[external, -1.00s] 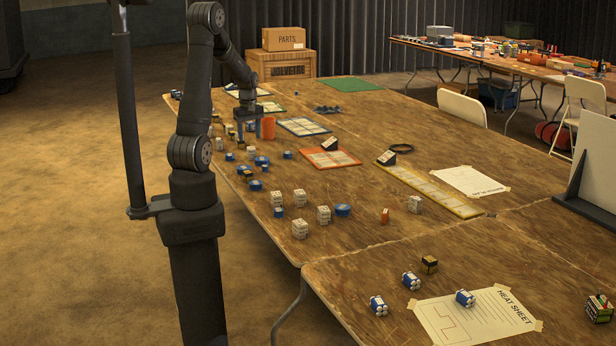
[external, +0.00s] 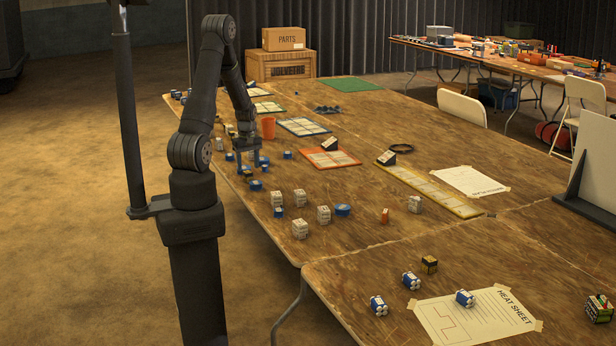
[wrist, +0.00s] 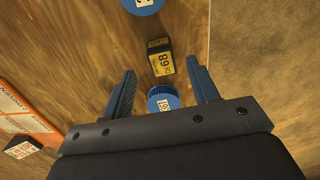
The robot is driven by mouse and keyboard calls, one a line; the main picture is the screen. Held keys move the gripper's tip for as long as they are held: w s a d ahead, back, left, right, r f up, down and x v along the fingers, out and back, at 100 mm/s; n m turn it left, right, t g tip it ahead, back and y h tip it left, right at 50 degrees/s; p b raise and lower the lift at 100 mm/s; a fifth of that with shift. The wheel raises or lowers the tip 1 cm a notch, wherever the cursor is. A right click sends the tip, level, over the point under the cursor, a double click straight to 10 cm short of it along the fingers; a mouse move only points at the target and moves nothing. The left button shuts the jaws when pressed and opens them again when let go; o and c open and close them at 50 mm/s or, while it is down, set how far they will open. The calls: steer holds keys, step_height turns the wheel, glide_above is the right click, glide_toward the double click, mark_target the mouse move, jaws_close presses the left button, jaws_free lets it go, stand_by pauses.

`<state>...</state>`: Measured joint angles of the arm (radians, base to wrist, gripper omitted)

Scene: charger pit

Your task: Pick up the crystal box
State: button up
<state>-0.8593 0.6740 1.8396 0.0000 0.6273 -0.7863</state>
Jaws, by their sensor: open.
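A small yellow and black box (wrist: 160,58) with printed digits lies on the wooden table in the wrist view, and it may be the crystal box. It sits just ahead of and between my fingertips. My gripper (wrist: 162,70) is open, with one blue finger on each side. A round blue tin (wrist: 163,100) with a white label is between the fingers, nearer the palm. In the external view my gripper (external: 248,168) points down low over the cluster of small parts at the table's left edge. The fingers there partly hide what is beneath them.
Another blue tin (wrist: 143,4) lies beyond the box. An orange-bordered card (wrist: 22,112) is at the wrist view's left.

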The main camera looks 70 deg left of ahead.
mark_target(247, 172)
steer(key=f, duration=0.4)
steer(key=shift+s+a+f, duration=0.15)
steer(key=shift+a+f, duration=0.05)
steer(key=shift+f, duration=0.2)
steer(key=shift+c, duration=0.2)
steer(key=c, duration=1)
